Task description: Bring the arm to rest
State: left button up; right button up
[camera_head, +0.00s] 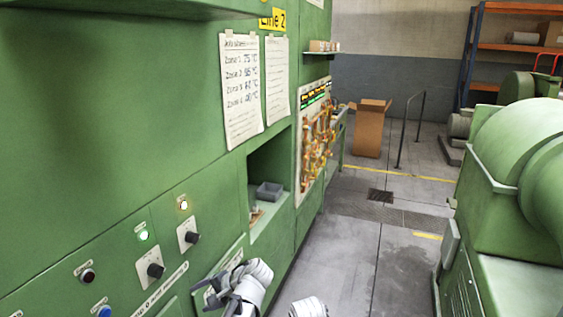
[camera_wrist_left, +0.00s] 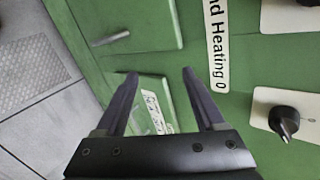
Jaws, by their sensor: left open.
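My left gripper (camera_head: 222,292) is low in the middle of the head view, close to the green machine's front panel. In the left wrist view its two dark fingers (camera_wrist_left: 160,74) are spread apart with nothing between them. Behind them are the green panel and a small written sheet (camera_wrist_left: 153,110). A black knob (camera_wrist_left: 284,120) on a white plate is to the right of the fingers, apart from them. A white part of my own body (camera_head: 308,307) shows at the bottom edge. My right gripper is not in view.
The green machine wall (camera_head: 100,120) fills the left, with knobs (camera_head: 150,269), lit lamps (camera_head: 143,235) and an alcove holding a grey box (camera_head: 269,192). Another green machine (camera_head: 520,170) stands on the right. Grey floor (camera_head: 340,255) lies clear between. A cardboard box (camera_head: 370,130) stands behind.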

pick_arm(q)
jog(key=s+d+f+n+g+h, duration=0.2)
jog(key=s+f+n+h, duration=0.1)
jog(key=s+f+h, duration=0.25)
jog(key=s+d+f+h, duration=0.1)
jog(key=s+d, duration=0.4)
jog(key=d, duration=0.3)
jog(key=s+d+f+m+g+h, duration=0.1)
jog(key=s+d+h, duration=0.1)
jog(key=s+d, duration=0.3)
jog(key=d, duration=0.3)
jog(key=shift+s, duration=0.2)
jog(key=shift+f, duration=0.1)
